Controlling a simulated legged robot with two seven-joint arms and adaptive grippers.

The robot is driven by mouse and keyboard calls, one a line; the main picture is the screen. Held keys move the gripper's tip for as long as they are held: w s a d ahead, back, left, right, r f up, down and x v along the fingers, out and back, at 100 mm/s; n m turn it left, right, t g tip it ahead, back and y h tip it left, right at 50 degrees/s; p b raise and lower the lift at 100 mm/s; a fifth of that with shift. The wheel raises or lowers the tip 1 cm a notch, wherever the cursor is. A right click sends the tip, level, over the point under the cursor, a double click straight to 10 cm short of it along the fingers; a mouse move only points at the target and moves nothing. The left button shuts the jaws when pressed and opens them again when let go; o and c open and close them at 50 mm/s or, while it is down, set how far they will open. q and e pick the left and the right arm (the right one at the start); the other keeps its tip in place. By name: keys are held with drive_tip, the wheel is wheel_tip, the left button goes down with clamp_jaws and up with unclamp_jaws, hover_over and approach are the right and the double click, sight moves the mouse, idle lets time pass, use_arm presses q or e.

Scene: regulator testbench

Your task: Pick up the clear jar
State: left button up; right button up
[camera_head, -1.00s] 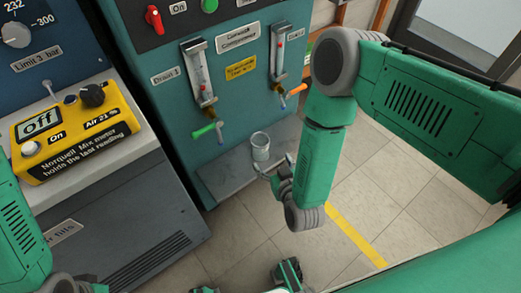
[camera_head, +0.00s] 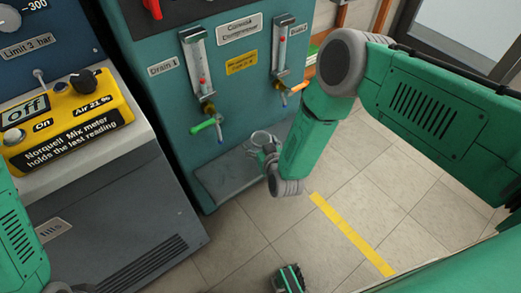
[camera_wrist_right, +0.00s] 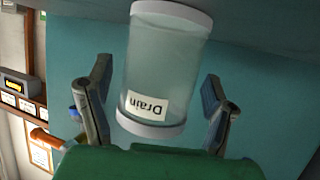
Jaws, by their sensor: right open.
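The clear jar (camera_head: 262,139) stands on the grey shelf (camera_head: 212,178) at the foot of the teal cabinet, below the two drain taps. In the right wrist view the jar (camera_wrist_right: 163,70) is see-through with pale rims and a white "Drain" label that appears upside down. My right gripper (camera_head: 264,152) is at the jar in the head view and partly hides it. In the right wrist view my right gripper (camera_wrist_right: 158,75) is open, with one finger on each side of the jar and gaps between. My left gripper is out of view; only part of the left arm shows.
The teal cabinet (camera_head: 165,108) rises behind the jar, with a green-tipped tap (camera_head: 203,126) to the left and an orange-tipped tap (camera_head: 297,88) to the right. A yellow mix meter (camera_head: 65,120) sits on the left bench. Tiled floor (camera_head: 345,165) is clear at the right.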

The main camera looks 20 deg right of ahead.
drive_tip(key=shift+d, duration=0.1)
drive_tip(key=c, duration=1.3)
wheel_tip(320, 180, up, 10)
drive_tip(key=p, duration=0.3)
drive_tip(key=shift+p, duration=0.4)
